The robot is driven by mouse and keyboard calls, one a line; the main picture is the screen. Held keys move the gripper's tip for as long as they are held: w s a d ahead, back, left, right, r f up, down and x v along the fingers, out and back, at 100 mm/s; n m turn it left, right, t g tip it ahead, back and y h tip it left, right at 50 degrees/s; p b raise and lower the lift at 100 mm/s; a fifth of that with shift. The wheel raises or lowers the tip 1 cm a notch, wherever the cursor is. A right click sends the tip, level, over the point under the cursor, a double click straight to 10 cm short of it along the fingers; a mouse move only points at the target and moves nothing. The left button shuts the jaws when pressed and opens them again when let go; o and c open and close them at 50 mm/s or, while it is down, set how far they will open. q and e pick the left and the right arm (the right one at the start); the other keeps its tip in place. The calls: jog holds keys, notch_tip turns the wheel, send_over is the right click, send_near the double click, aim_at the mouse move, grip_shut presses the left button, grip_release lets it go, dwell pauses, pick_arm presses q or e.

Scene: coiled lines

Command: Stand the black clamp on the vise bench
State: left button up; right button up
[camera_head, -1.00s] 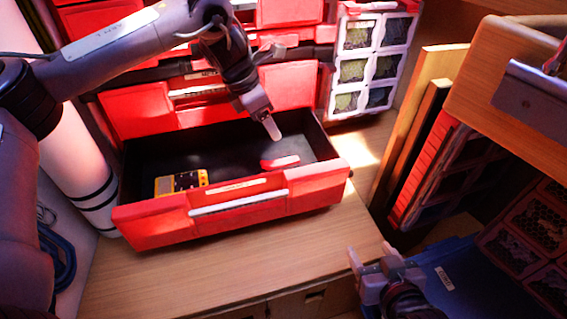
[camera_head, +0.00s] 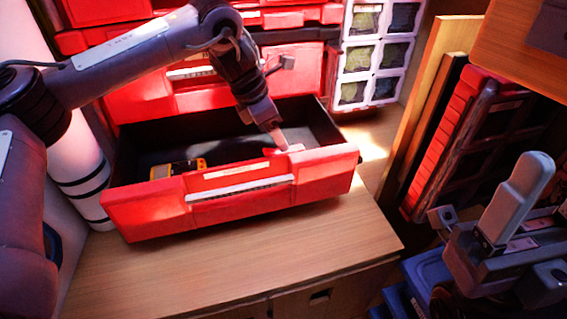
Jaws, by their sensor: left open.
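I cannot make out the black clamp. My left gripper (camera_head: 280,140) reaches down into the open red drawer (camera_head: 228,207), its fingertip at a small red object (camera_head: 291,149). It is open; whether it touches that object I cannot tell. The drawer's front wall hides part of the inside. A wooden top (camera_head: 515,48) with a dark metal part at the upper right edge may be the vise bench. My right gripper (camera_head: 512,205) is at the lower right, one pale grey finger pointing up, with nothing clearly between its jaws.
A yellow-and-black device (camera_head: 177,168) lies in the drawer. Red drawers and a white-framed bin rack (camera_head: 375,50) stand behind. Upright boards (camera_head: 432,120) and red cases are at right, blue boxes (camera_head: 430,275) below. The wooden surface (camera_head: 230,265) before the drawer is clear.

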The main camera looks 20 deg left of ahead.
pick_arm(q)
jog(key=b+x, duration=0.1)
jog(key=x, duration=0.1)
jog(key=b+x, duration=0.1)
jog(key=x, duration=0.1)
jog(key=b+x, duration=0.1)
jog(key=x, duration=0.1)
jog(key=shift+s+f, duration=0.2)
jog(key=shift+f, duration=0.1)
jog(key=shift+w+d+f, duration=0.15)
jog(key=shift+d+f, duration=0.05)
jog(key=shift+f, duration=0.15)
jog(key=shift+r, duration=0.1)
jog(key=shift+c, duration=0.4)
grip_shut()
